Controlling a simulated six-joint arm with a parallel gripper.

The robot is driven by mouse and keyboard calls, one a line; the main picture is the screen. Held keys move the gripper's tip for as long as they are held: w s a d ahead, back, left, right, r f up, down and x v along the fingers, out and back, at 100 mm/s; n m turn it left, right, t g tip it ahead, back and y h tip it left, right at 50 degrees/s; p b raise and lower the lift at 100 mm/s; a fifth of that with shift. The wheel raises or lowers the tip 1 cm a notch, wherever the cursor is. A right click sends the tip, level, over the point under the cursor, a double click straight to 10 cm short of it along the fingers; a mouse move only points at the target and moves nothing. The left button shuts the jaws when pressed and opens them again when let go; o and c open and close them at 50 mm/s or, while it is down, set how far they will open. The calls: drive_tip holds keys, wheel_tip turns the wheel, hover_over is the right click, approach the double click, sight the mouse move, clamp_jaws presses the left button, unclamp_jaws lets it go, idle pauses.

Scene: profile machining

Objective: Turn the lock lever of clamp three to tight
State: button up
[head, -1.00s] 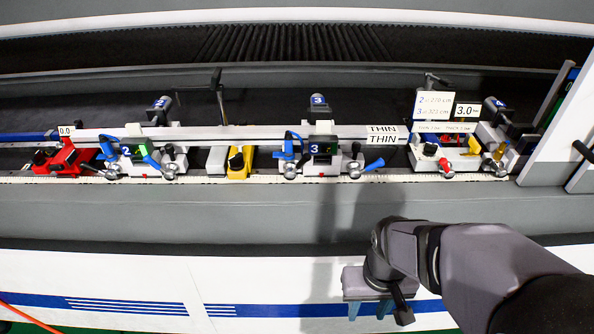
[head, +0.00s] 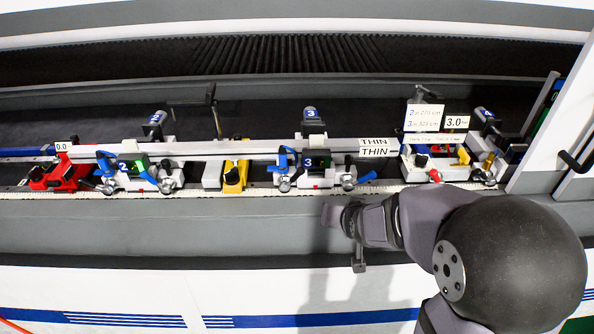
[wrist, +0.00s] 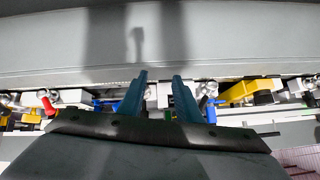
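Clamp three (head: 316,162) is a white block with a blue "3" plate on the long rail, at the middle of the head view. In the wrist view, my gripper's teal fingers (wrist: 160,76) are apart with nothing held. A blue lever (wrist: 106,104) shows partly behind them.
Clamp two (head: 130,170) and a yellow block (head: 234,176) stand left of clamp three. The grey ledge (head: 200,215) in front of the rail is clear.

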drive_tip(key=w+a+r+m+t, duration=0.1)
drive_tip(key=w+a+r+t, duration=0.2)
drive_tip(key=w, duration=0.2)
drive_tip(key=m+t+y, duration=0.2)
drive_tip(key=y, duration=0.1)
approach(298, 176)
drive_tip(key=x, duration=0.3)
drive_tip(key=shift+w+a+f+b, duration=0.15)
drive_tip(key=shift+w+b, duration=0.1)
drive_tip(key=shift+b, duration=0.15)
drive_tip(key=shift+p+x, duration=1.25)
drive_tip(key=shift+x, duration=2.4)
clamp_jaws()
